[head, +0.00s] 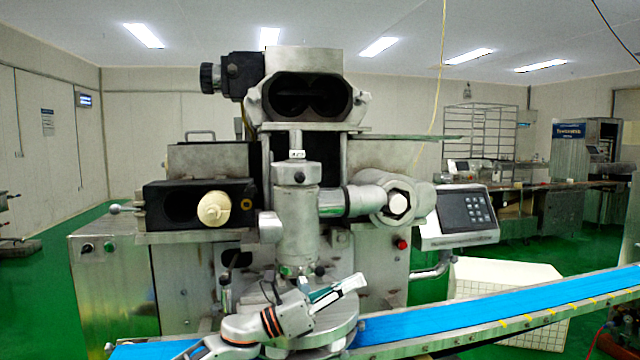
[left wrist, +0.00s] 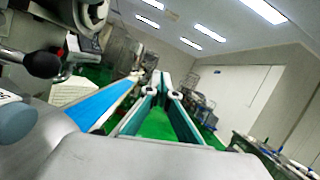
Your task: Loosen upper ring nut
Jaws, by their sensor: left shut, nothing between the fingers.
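The encrusting machine (head: 290,200) fills the middle of the head view. A large hexagonal ring-shaped fitting (head: 378,207) sits at the right end of its horizontal pipe. A vertical metal cylinder (head: 297,215) with a cap on top stands in front; I cannot tell for sure which fitting is the upper ring nut. My left gripper (head: 354,284) is shut and empty, low in front of the cylinder and below the pipe, apart from the hexagonal fitting. In the left wrist view its fingers (left wrist: 160,88) meet at the tips over green floor. My right gripper is not in view.
A blue conveyor belt (head: 480,312) runs from the machine's base to the right. A control panel (head: 464,212) stands right of the pipe. A black ball knob (left wrist: 42,64) is close at the left of the left wrist view. Open green floor lies beyond.

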